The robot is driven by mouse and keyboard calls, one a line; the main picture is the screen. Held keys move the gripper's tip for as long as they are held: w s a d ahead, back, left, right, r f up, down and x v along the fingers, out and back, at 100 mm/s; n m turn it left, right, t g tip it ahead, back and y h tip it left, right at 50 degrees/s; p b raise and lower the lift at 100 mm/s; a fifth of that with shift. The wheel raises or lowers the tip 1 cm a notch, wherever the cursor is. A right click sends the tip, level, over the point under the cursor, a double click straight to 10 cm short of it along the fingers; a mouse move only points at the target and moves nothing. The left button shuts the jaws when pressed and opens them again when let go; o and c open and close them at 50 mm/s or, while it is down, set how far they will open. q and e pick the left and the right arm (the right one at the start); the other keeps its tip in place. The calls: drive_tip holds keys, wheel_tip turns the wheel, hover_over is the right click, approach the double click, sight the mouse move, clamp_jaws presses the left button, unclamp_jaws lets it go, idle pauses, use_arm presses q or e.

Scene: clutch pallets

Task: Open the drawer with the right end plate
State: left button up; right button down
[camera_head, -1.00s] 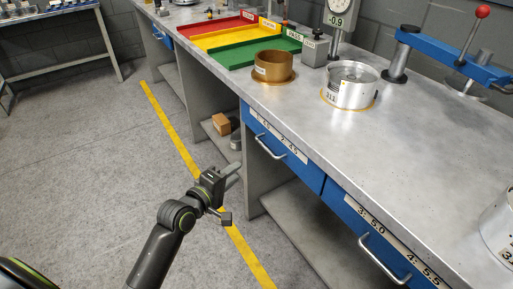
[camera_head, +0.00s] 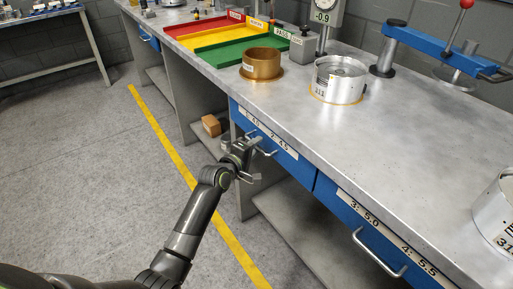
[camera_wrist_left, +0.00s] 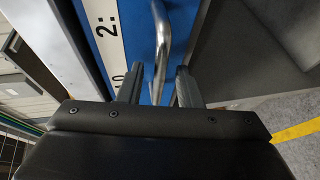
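The left blue drawer (camera_head: 303,176) under the bench top has a white label strip reading about "1: 4.0 2: 4.5" and a metal handle (camera_head: 272,153). The right blue drawer (camera_head: 345,212) is labelled "3: 5.0 4: 5.5" and has its own handle (camera_head: 378,256). Both drawers look closed. My left gripper (camera_head: 259,159) is at the left drawer's handle. In the left wrist view its two fingers (camera_wrist_left: 159,88) are apart, with the handle (camera_wrist_left: 161,38) running between them. Whether they touch it I cannot tell. My right gripper is out of view.
On the bench (camera_head: 420,175) stand a brass ring (camera_head: 262,64), a silver cylinder (camera_head: 338,82), a gauge (camera_head: 324,14), a blue lever press (camera_head: 436,45) and red, yellow and green trays (camera_head: 240,52). A small box (camera_head: 211,125) sits on the shelf below. The floor left is clear.

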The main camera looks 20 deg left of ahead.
use_arm(q)
drive_tip(key=shift+w+d+f, duration=0.1)
drive_tip(key=shift+w+d, duration=0.05)
drive_tip(key=shift+w, duration=0.45)
drive_tip(key=shift+c, duration=0.4)
clamp_jaws()
